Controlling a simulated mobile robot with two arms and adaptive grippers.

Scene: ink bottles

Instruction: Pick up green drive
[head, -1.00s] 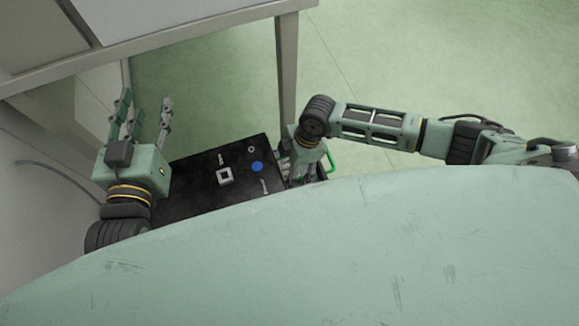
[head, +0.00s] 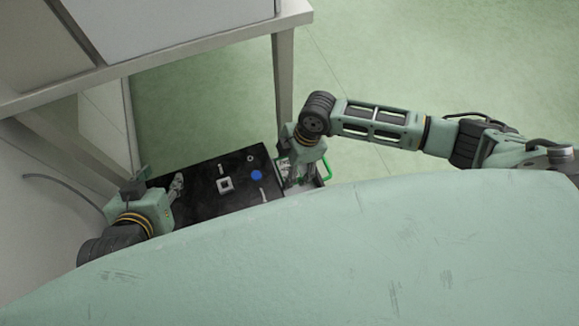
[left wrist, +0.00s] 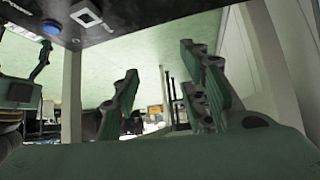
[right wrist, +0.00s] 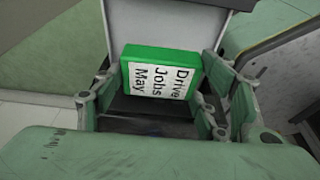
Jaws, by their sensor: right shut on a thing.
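The green drive (right wrist: 160,72) is a green block with a white label reading "Drive Jobs May". In the right wrist view it lies between the fingers of my right gripper (right wrist: 152,100), which is shut on it. My left gripper (head: 156,186) is at the left end of that surface. Its fingers (left wrist: 160,95) are spread and empty in the left wrist view.
A black panel (head: 205,192) carries a square white piece (head: 225,185) and a blue round button (head: 256,175). A grey table (head: 190,48) stands behind, with a leg (head: 283,90) near my right gripper.

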